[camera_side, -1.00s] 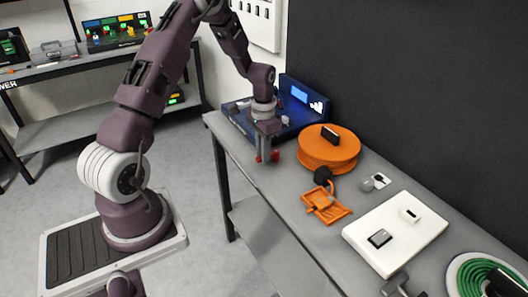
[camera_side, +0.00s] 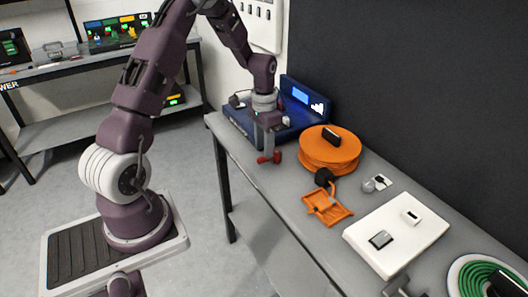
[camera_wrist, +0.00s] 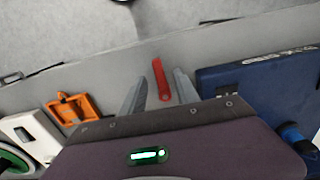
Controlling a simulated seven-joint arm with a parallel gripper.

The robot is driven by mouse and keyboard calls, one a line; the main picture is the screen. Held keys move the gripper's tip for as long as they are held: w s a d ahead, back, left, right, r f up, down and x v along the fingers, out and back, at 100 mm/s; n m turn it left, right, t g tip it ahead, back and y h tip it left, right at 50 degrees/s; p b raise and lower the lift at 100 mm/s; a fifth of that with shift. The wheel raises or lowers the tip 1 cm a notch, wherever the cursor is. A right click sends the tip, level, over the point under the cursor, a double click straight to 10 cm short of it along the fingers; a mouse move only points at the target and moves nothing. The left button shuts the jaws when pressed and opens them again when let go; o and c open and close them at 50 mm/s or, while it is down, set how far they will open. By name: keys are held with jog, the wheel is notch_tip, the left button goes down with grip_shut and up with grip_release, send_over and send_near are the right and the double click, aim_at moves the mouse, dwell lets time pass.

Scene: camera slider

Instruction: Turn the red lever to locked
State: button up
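The red lever (camera_side: 274,158) is at the front of the bench, beside the blue box. In the wrist view it is a narrow red bar (camera_wrist: 161,82) with a rounded end, pointing up the picture. My gripper (camera_side: 267,155) points down at the lever and partly covers it in the side view. In the wrist view my gripper (camera_wrist: 160,93) has its two grey fingers apart, with the lever between them. Gaps show on both sides of the lever, wider on the left. The lever's lower end and any lock marking are hidden.
The blue box (camera_side: 240,120) with a lit screen stands close behind my gripper. An orange reel (camera_side: 327,155) and a small orange tray (camera_side: 326,210) stand to the right. Further right are a white panel (camera_side: 388,235) and a green coil (camera_side: 465,280). The bench front edge is near.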

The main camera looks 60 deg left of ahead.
notch_tip(320, 180, up, 4)
jog(key=shift+r, duration=0.2)
jog(key=shift+d+r, duration=0.1)
jog(key=shift+r, duration=0.15)
jog(key=s+d+r+t+y, duration=0.1)
jog(key=s+d+r, duration=0.3)
jog(key=d+r, duration=0.3)
jog(key=s+d+r+t, duration=0.2)
jog(key=s+d+r, duration=0.2)
jog(key=d+r, duration=0.3)
jog(key=s+d+r+t, duration=0.1)
jog(key=s+d+r, duration=0.1)
jog(key=s, duration=0.5)
jog(key=s+d+r+t+h, duration=0.1)
jog(key=s+d, duration=0.3)
jog(key=s, duration=0.3)
jog(key=shift+s+r+t, duration=0.2)
jog(key=shift+r+t, duration=0.1)
jog(key=shift+r, duration=0.05)
